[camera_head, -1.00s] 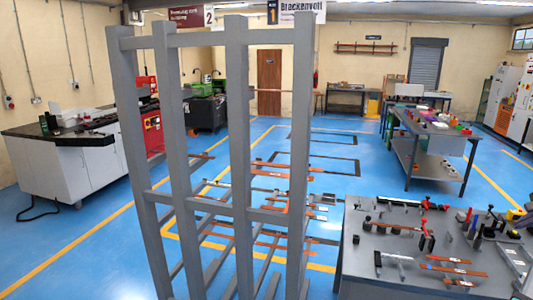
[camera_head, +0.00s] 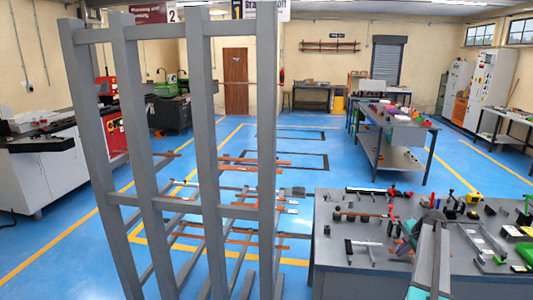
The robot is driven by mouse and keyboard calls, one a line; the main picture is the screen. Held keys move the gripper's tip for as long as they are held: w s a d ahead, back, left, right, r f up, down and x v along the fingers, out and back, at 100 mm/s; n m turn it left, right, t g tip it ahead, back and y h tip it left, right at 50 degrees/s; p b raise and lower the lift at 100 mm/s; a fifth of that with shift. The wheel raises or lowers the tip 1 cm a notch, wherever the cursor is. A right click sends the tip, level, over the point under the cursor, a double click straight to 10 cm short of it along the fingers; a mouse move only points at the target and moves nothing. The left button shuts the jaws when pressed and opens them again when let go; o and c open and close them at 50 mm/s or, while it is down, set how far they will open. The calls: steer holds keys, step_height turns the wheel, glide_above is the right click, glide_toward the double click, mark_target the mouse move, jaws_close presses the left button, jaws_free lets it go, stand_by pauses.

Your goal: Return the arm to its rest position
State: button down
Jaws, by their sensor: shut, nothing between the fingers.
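Part of my arm (camera_head: 430,258) shows at the lower right, in front of the workbench. It is a long grey link with teal edges, running from the bottom edge up to a joint near the middle of the bench. A small orange and grey part shows at the left of that joint. I cannot make out any gripper fingers, so my gripper is not in view.
A tall grey rack (camera_head: 203,120) stands close in front, with copper bars lying across it. The grey workbench (camera_head: 335,262) at right holds clamps, bars and tools. Another bench (camera_head: 405,130) stands behind it. Blue floor is clear between them.

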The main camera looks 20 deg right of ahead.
steer(key=s+a+f+n+g+y+b, duration=0.1)
steer(key=s+a+f+n+g+b, duration=0.2)
steer(key=a+f, duration=1.4)
steer(key=s+a+f+n+g+y+b, duration=0.15)
steer(key=a+f+n, duration=0.35)
steer(key=a+f, duration=1.2)
steer(key=s+a+f+n+g+b, duration=0.1)
steer(key=s+a+f+n+g, duration=0.1)
steer(key=s+a, duration=0.7)
steer(key=s+a+f+n+g+h+b, duration=0.1)
steer(key=s+a+f+n+g+b, duration=0.1)
steer(key=s+a+f+n, duration=0.3)
steer(key=s+a+f+n+g+h+b, duration=0.1)
steer(key=s+a+f+n+g, duration=0.1)
steer(key=s+a, duration=1.1)
steer(key=s+f+n, duration=0.1)
steer(key=s+f, duration=0.1)
steer(key=s, duration=0.1)
steer(key=shift+s+f+n, duration=0.25)
steer(key=shift+n, duration=0.15)
steer(key=shift+a+g, duration=0.1)
steer(key=shift+g, duration=0.15)
